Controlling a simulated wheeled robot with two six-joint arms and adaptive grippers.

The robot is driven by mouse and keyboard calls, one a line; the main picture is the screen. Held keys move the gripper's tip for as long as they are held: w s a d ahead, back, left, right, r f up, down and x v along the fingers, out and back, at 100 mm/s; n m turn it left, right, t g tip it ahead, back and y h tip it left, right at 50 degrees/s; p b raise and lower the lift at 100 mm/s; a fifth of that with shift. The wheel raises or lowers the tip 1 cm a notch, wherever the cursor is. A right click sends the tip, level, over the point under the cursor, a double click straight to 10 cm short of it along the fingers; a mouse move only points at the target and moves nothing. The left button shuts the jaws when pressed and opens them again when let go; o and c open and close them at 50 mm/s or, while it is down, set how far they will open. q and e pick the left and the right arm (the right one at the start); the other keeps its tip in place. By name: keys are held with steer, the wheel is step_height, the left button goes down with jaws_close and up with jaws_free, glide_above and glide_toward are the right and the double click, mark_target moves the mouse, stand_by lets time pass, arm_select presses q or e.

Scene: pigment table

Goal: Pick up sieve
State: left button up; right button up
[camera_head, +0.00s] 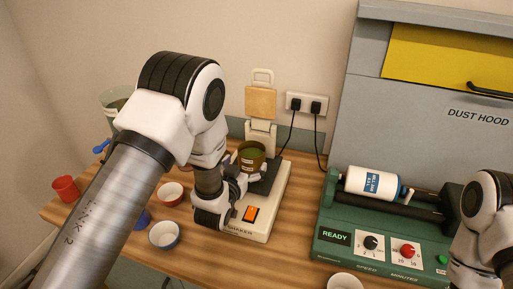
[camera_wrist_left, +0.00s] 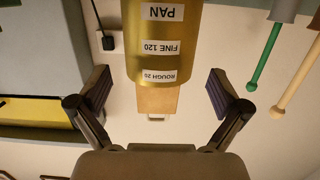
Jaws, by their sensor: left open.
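The sieve is a brass cylinder stack (camera_head: 252,154) standing on the shaker (camera_head: 272,205) in the head view. In the left wrist view the sieve (camera_wrist_left: 163,45) appears upside down, with labels PAN, FINE 120 and ROUGH 20. My left gripper (camera_head: 240,183) is beside the sieve on its near side. In the left wrist view its fingers (camera_wrist_left: 160,88) are spread wide, with the sieve ahead and centred in the gap; no contact shows. My left arm hides part of the shaker. My right arm shows at the right edge, its gripper out of view.
A green mill marked READY (camera_head: 336,237) with a white jar (camera_head: 373,183) stands right, before the grey dust hood (camera_head: 420,110). Small bowls (camera_head: 164,235) and a red cup (camera_head: 66,188) are left. Plugs and cables (camera_head: 316,107) are behind the shaker.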

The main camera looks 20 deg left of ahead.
mark_target(256, 146)
arm_select(q)
steer(key=shift+w+r, duration=0.25)
steer(key=shift+w, duration=0.1)
steer(key=p, duration=0.1)
steer(key=w+p, duration=0.1)
steer(key=shift+w+r+p, duration=0.25)
steer(key=shift+r+p, duration=0.05)
steer(key=shift+r, duration=0.1)
steer(key=w, duration=0.1)
steer(key=w+f, duration=0.1)
steer(key=w, duration=0.1)
steer(key=shift+d+f+p, duration=0.1)
steer(key=shift+f+p, duration=0.05)
steer(key=shift+p, duration=0.15)
steer(key=shift+w+f, duration=0.2)
steer(key=shift+w, duration=0.15)
steer(key=shift+s+r, duration=0.1)
steer(key=shift+s, duration=0.1)
steer(key=shift+c, duration=1.1)
steer(key=shift+s+r, duration=0.1)
steer(key=shift+s, duration=0.05)
steer(key=c, duration=0.8)
arm_select(e)
steer(key=r, duration=0.3)
steer(key=shift+s+r, duration=0.3)
steer(key=shift+s, duration=0.1)
